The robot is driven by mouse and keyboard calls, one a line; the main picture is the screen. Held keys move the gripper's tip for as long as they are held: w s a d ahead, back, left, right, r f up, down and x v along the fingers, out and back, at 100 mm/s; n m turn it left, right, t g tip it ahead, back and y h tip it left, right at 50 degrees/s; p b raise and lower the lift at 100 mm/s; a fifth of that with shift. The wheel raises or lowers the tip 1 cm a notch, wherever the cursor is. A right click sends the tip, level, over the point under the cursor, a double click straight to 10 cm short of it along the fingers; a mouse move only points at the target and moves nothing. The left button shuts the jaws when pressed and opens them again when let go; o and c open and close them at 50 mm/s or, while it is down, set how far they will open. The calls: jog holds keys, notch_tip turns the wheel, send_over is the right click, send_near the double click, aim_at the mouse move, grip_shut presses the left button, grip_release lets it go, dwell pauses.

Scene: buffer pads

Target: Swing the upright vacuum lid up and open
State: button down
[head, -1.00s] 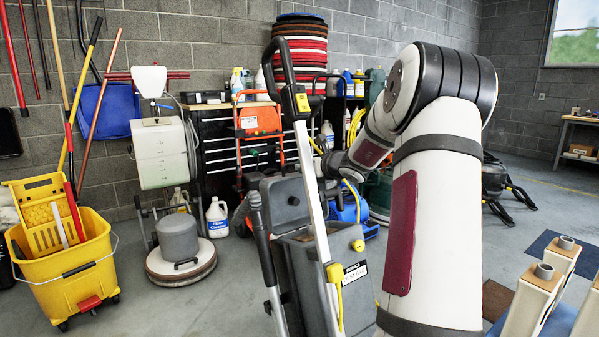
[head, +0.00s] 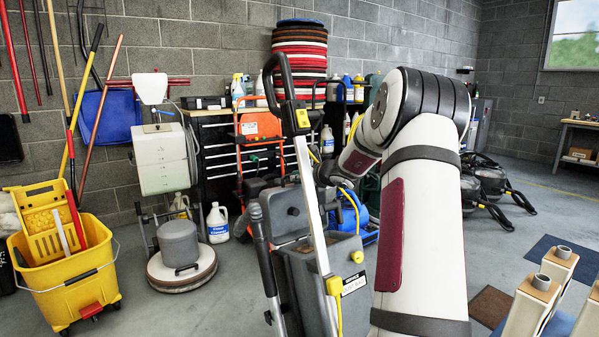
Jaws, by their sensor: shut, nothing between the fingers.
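The upright vacuum stands in the lower middle, with a grey tank (head: 305,285), a long pale pole and a black looped handle (head: 283,75). Its grey lid (head: 285,222), with a dark round knob, appears raised and tilted above the tank's back left, behind the pole. My arm reaches in from the right and bends down behind the pole. The dark end of my gripper (head: 325,170) shows just right of the pole, close to the lid's upper right. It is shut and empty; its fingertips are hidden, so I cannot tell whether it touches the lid.
A floor machine (head: 180,245) and a yellow mop bucket (head: 70,275) stand left. An orange hand truck (head: 262,130) and a black tool chest (head: 215,150) are behind. A blue machine (head: 352,212) sits close behind the tank. Beige posts (head: 530,300) stand at lower right.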

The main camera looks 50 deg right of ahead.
aim_at(290, 185)
jog(key=shift+w+d+f+g+p, duration=0.15)
jog(key=shift+w+g+p, duration=0.4)
jog(key=shift+p, duration=1.25)
jog(key=shift+w+d+g+p, duration=0.15)
jog(key=shift+w+p, duration=0.7)
jog(key=shift+p, duration=0.95)
jog(key=shift+x, duration=1.1)
jog(key=shift+s, duration=0.2)
jog(key=v, duration=1.1)
jog(key=shift+s+r, duration=0.2)
jog(key=shift+s, duration=0.1)
jog(key=shift+s, duration=0.1)
